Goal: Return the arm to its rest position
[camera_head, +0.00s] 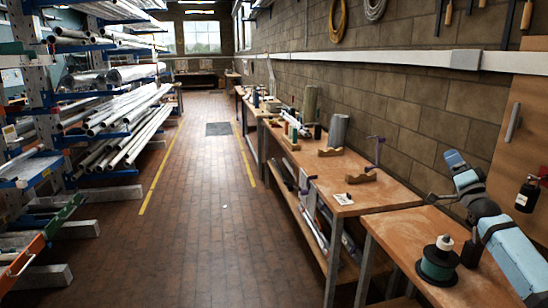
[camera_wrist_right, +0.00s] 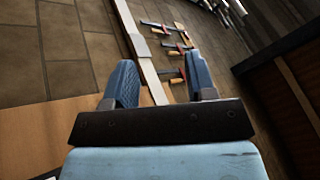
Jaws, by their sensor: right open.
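My right arm (camera_head: 512,255) comes in from the lower right corner, light blue with dark joints. It is bent and raised over the right end of the near workbench. Its right gripper (camera_head: 455,160) is small at the far end of the arm, in front of the block wall. In the right wrist view the gripper (camera_wrist_right: 158,85) has two blue-grey fingers spread wide apart with nothing between them. It faces the wall, with a pale rail passing behind the gap. My left arm and gripper are not in view.
The near workbench (camera_head: 410,232) holds a green spool (camera_head: 437,262) with a white-capped bottle close to my arm. Clamps (camera_wrist_right: 172,47) hang on the wall. The brick floor aisle (camera_head: 205,210) is clear.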

